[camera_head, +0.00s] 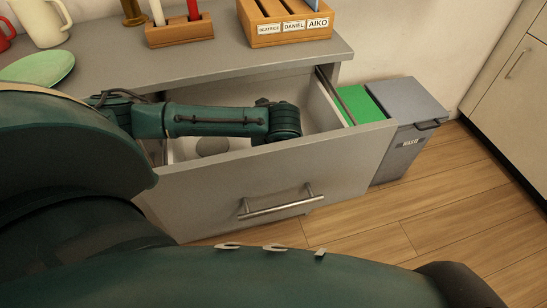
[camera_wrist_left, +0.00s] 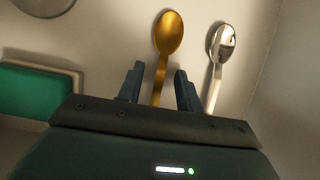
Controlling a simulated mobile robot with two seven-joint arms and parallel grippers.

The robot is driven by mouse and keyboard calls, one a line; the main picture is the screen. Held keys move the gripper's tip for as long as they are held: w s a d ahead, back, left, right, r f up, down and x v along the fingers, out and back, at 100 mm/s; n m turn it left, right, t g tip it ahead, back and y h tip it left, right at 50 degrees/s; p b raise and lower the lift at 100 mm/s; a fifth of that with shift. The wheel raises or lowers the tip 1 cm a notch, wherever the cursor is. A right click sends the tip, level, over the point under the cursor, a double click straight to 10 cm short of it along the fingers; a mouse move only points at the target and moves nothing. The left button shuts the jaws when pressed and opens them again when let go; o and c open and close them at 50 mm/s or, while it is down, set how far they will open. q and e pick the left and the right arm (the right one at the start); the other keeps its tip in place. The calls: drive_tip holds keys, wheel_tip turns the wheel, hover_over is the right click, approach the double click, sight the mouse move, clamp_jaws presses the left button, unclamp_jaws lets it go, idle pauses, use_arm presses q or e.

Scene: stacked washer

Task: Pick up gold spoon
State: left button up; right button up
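The gold spoon (camera_wrist_left: 168,34) lies in the left wrist view with its bowl pointing up the picture, on a pale surface. My left gripper (camera_wrist_left: 159,72) is open. Its two dark fingers stand on either side of the spoon's handle, with a gap visible on each side. The lower end of the handle is hidden behind the gripper body. In the head view my left arm reaches into the open grey drawer (camera_head: 270,195); its fingers and the gold spoon are hidden there. My right gripper is not in view.
A silver spoon (camera_wrist_left: 222,45) lies just right of the right finger. A green item with a pale border (camera_wrist_left: 38,92) lies left. The drawer front and side walls surround my arm. A grey waste bin (camera_head: 408,115) stands right of the drawer. The counter (camera_head: 230,55) is behind.

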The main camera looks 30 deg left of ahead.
use_arm(q)
drive_tip(key=shift+p, duration=0.3)
idle(0.4)
drive_tip(key=shift+f, duration=0.1)
clamp_jaws()
